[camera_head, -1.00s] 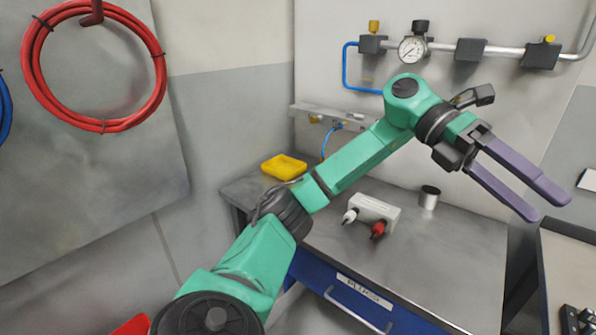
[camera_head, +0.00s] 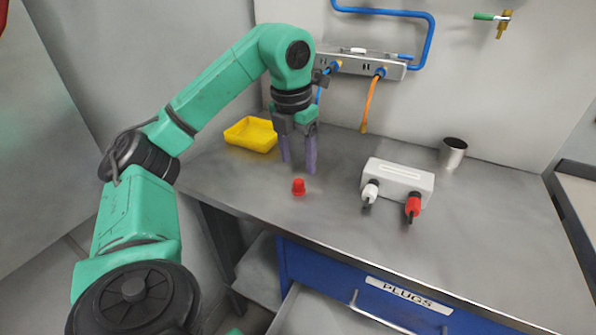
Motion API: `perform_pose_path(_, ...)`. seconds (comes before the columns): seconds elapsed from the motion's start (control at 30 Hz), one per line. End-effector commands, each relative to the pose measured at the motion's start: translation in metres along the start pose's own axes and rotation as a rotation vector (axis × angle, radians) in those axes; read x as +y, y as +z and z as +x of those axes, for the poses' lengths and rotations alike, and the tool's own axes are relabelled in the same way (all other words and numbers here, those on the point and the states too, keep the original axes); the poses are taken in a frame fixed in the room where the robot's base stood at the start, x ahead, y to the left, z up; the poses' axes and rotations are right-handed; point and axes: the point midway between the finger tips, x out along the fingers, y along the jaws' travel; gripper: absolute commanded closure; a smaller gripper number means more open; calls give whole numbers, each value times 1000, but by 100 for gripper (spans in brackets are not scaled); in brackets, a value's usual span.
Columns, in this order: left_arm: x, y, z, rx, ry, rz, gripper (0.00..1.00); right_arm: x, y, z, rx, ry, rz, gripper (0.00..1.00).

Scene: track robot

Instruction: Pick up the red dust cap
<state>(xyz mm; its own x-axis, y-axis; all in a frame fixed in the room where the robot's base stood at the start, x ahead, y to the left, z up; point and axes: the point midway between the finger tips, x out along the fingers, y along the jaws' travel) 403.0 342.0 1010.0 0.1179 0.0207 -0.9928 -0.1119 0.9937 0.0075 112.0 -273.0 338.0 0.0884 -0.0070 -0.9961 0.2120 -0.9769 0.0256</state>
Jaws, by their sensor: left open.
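The red dust cap (camera_head: 299,187) is a small red cup-like piece. It stands on the grey metal workbench (camera_head: 330,205), near its front left part. My left gripper (camera_head: 298,168) points down just behind and above the cap in the picture, with its two purple fingers apart and nothing between them. The fingertips look close to the bench; I cannot tell their exact height. My right gripper is not in view.
A yellow tray (camera_head: 251,134) lies left of the gripper. A white box (camera_head: 398,182) with a white plug (camera_head: 370,191) and a red plug (camera_head: 413,206) is to the right. A metal cup (camera_head: 452,153) stands behind it. A blue drawer (camera_head: 340,287) labelled PLUGS is below.

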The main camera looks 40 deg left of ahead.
Motion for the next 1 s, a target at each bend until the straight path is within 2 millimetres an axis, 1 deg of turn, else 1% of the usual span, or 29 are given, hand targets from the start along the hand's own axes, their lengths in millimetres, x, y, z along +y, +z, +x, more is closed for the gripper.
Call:
perform_pose_path(0.03,1,-1,10,1,1,-1,33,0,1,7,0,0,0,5)
perform_pose_path(0.17,1,0,22,2,1,-1,33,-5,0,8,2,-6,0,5)
perform_pose_path(0.3,1,0,49,2,2,0,33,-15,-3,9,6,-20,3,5)
perform_pose_path(0.37,0,0,58,1,1,1,33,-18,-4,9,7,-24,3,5)
perform_pose_path(0.43,0,1,62,-1,0,1,33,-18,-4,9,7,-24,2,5)
perform_pose_path(0.6,0,1,63,-2,-1,1,33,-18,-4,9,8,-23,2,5)
perform_pose_path(0.63,0,1,62,-2,-1,1,40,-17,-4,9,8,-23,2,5)
perform_pose_path(0.67,0,1,62,-2,-1,1,52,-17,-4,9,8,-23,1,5)
perform_pose_path(0.7,0,1,62,-2,-1,1,67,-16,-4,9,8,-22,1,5)
perform_pose_path(0.77,0,1,62,-2,-1,1,90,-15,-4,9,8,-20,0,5)
perform_pose_path(0.8,0,1,62,-2,-1,1,100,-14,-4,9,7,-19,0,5)
perform_pose_path(1.0,0,1,62,-2,-1,1,100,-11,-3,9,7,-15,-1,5)
